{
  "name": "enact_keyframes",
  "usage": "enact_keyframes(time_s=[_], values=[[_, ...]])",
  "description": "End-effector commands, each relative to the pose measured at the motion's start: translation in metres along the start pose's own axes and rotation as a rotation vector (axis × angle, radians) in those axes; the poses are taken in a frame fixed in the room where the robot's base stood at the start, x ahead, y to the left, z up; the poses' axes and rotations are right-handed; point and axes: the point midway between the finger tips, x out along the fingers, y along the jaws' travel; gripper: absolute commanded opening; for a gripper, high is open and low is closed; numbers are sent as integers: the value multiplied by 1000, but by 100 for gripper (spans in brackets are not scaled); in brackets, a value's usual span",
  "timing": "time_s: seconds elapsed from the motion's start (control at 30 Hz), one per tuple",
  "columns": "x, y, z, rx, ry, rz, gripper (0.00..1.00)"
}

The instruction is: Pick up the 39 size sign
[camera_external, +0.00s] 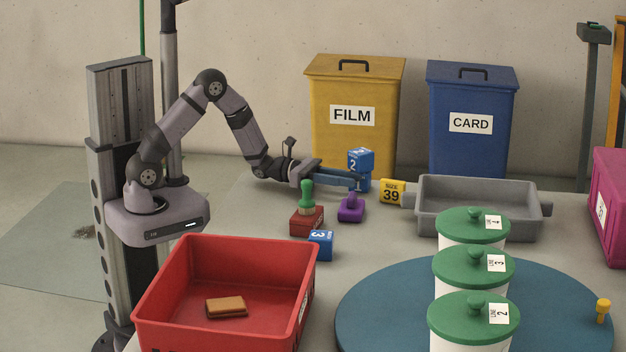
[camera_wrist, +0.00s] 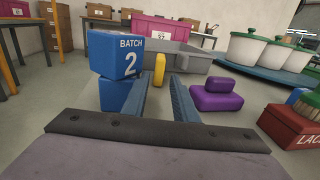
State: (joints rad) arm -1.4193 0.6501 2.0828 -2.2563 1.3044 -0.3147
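The yellow size 39 sign (camera_external: 392,192) stands on the table just left of the grey tray, its face toward the external camera. In the wrist view the sign (camera_wrist: 160,66) shows narrow and edge-on, straight ahead in the gap between my fingers. My gripper (camera_external: 357,184) reaches low over the table toward the sign, with its tips a little short of it. In the wrist view my gripper (camera_wrist: 162,83) is open, with two blue fingers apart and nothing between them.
A blue "Batch 2" cube (camera_wrist: 117,53) sits on another blue cube (camera_wrist: 115,95), close left of my fingers. The grey tray (camera_external: 480,222) lies behind the sign.

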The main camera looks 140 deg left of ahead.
Motion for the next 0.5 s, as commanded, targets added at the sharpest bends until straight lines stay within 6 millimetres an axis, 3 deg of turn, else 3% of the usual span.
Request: enact_keyframes(time_s=[0.5], values=[[27, -1, 0, 3, 1, -4, 27]])
